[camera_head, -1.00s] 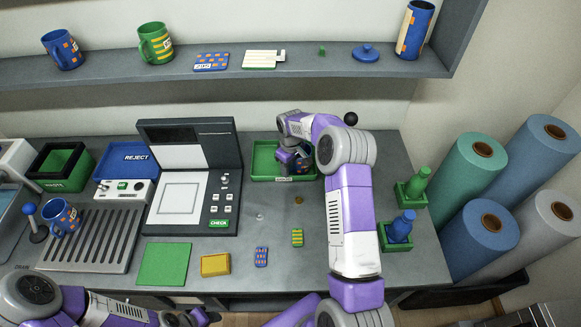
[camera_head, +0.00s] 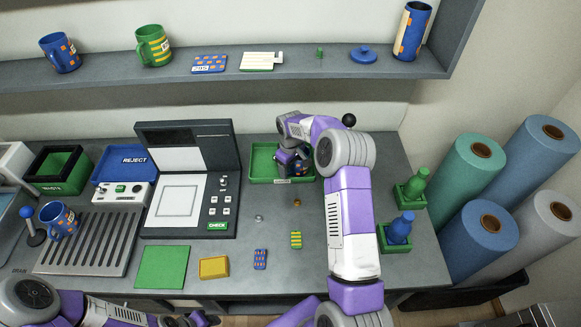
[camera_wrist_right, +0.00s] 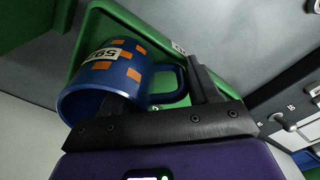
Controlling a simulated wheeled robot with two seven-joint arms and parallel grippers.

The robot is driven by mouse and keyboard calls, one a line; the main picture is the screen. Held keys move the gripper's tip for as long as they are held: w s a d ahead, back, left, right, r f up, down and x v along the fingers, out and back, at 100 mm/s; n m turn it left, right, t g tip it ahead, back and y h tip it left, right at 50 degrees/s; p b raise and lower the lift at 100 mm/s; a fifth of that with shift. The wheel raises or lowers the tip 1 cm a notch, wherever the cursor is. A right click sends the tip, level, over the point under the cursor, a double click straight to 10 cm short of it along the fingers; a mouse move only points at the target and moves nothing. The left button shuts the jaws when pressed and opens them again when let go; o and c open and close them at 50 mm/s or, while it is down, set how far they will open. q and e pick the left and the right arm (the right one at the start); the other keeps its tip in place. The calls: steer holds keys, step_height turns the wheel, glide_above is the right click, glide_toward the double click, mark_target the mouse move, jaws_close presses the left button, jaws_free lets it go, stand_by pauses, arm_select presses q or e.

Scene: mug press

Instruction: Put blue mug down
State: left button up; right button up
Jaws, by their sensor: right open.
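A blue mug with orange squares and a white label (camera_wrist_right: 118,68) is in the right wrist view, in the green tray (camera_wrist_right: 92,40). In the head view this mug is mostly hidden by my right gripper (camera_head: 290,160), which is over the green tray (camera_head: 262,165) at the back of the table. My right gripper (camera_wrist_right: 165,95) is open, its fingers close to the mug's handle side; whether they touch it I cannot tell. My left gripper (camera_head: 192,319) is at the bottom edge, partly cut off, its jaws unclear.
Another blue mug (camera_head: 57,219) stands on the slatted rack (camera_head: 105,242) at left. The press (camera_head: 190,190) stands left of the tray. Green and blue bottles (camera_head: 399,228) stand right of my arm. A shelf (camera_head: 220,72) runs above.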

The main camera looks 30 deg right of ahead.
steer(key=r, duration=0.4)
steer(key=r+p, duration=0.1)
steer(key=r, duration=0.6)
steer(key=shift+a+r, duration=0.25)
steer(key=shift+r, duration=0.15)
